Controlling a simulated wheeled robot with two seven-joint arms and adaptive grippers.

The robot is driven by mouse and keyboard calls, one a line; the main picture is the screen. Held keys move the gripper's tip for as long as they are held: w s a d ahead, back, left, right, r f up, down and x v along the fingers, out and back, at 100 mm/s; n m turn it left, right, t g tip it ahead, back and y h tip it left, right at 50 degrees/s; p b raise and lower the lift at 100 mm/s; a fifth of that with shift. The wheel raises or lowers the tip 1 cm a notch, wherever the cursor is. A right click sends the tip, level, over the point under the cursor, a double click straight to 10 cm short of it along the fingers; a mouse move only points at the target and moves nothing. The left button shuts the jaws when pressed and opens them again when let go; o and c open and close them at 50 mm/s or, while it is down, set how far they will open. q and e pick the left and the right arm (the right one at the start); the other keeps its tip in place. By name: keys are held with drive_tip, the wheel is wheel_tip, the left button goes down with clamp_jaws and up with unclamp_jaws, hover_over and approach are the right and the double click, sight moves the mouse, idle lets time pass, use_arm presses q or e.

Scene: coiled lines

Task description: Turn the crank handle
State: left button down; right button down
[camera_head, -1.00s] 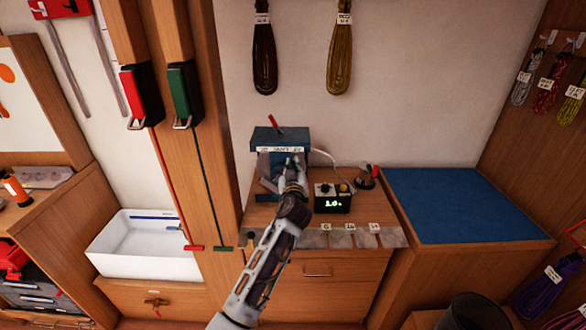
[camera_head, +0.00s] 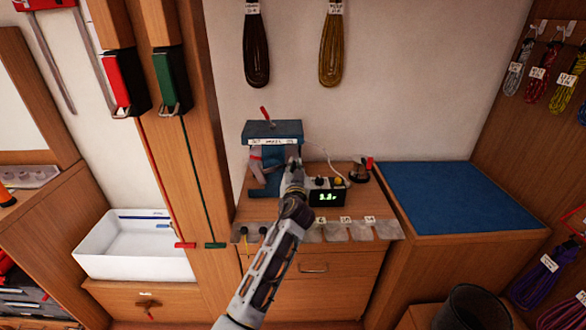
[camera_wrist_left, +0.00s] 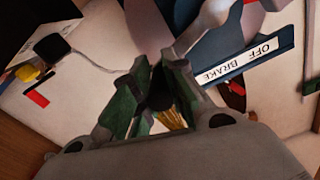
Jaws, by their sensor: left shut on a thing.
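A blue winding device (camera_head: 272,131) stands on the wooden counter, with a red lever (camera_head: 265,116) on top and a white label on its front. In the left wrist view its label (camera_wrist_left: 236,60) reads "OFF BRAKE". My left gripper (camera_head: 293,163) is in front of the device's right side. In the left wrist view the gripper's green-padded fingers (camera_wrist_left: 160,98) are closed around a dark piece, seemingly the crank handle. The handle is mostly hidden by the fingers and by my arm in the head view. My right gripper is not in view.
A black box with a green display (camera_head: 327,198) sits close to the right of my gripper. A small stand with a red part (camera_head: 361,173) is farther right. Clear pouches (camera_head: 350,232) line the counter edge. A blue mat (camera_head: 440,196) lies empty at right.

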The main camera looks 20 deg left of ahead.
use_arm(q)
drive_tip(key=shift+f, duration=0.15)
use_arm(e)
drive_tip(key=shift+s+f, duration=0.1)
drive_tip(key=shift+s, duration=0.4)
use_arm(q)
drive_tip(key=c, duration=1.6)
unclamp_jaws()
drive_tip(key=shift+o, duration=1.1)
drive_tip(key=v, duration=1.2)
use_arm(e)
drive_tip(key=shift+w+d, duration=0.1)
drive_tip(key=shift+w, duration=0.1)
